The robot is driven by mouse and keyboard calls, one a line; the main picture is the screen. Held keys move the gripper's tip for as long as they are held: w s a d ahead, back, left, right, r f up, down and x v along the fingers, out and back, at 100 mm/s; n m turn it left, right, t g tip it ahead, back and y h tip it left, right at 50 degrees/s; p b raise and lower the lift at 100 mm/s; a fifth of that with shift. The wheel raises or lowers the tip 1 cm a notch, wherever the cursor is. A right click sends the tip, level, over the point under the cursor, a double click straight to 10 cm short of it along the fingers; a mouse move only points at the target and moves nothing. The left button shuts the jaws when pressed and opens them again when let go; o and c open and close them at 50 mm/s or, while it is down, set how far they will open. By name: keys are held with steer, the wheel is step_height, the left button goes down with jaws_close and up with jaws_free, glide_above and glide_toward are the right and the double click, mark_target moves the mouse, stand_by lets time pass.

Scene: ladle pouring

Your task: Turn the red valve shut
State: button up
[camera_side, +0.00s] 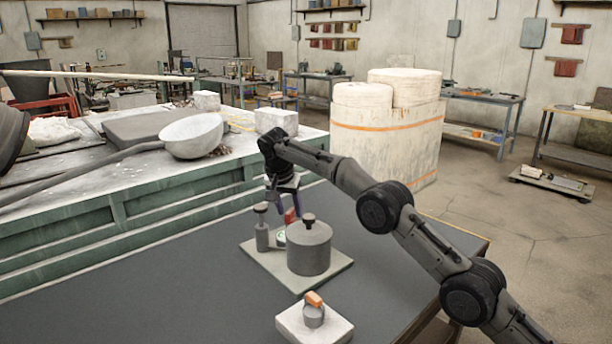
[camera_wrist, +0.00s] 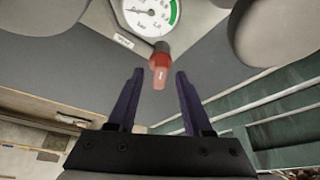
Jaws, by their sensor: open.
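The red valve (camera_side: 290,216) stands on the grey apparatus, between a small capped cylinder and a larger drum. In the wrist view its red handle (camera_wrist: 159,70) points toward my gripper (camera_wrist: 159,74). My gripper is open, with one purple finger on each side of the handle's end and a visible gap on both sides. In the side view my gripper (camera_side: 284,206) is just above and around the valve, which it partly hides. A round gauge (camera_wrist: 150,14) with a green arc sits behind the handle; its needle is hard to read.
The small cylinder (camera_side: 262,236) and the drum (camera_side: 309,248) stand close on either side, on a pale base plate (camera_side: 303,284). A white block (camera_side: 330,328) with an orange-topped knob (camera_side: 314,306) is in front. The dark tabletop (camera_side: 170,300) at left is clear.

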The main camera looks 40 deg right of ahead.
steer(key=n, duration=0.2)
steer(key=n+t+y, duration=0.1)
steer(key=n, duration=0.1)
steer(key=shift+s+d+n, duration=0.15)
steer(key=shift+n, duration=0.25)
steer(key=v, duration=1.4)
steer(key=s+d+r+n+t+y, duration=0.1)
steer(key=s+r+n+t+y, duration=0.1)
steer(key=s+r, duration=1)
steer(key=shift+s+d+r+n+t, duration=0.4)
steer(key=shift+r+n+t, duration=0.1)
steer(key=shift+n, duration=0.7)
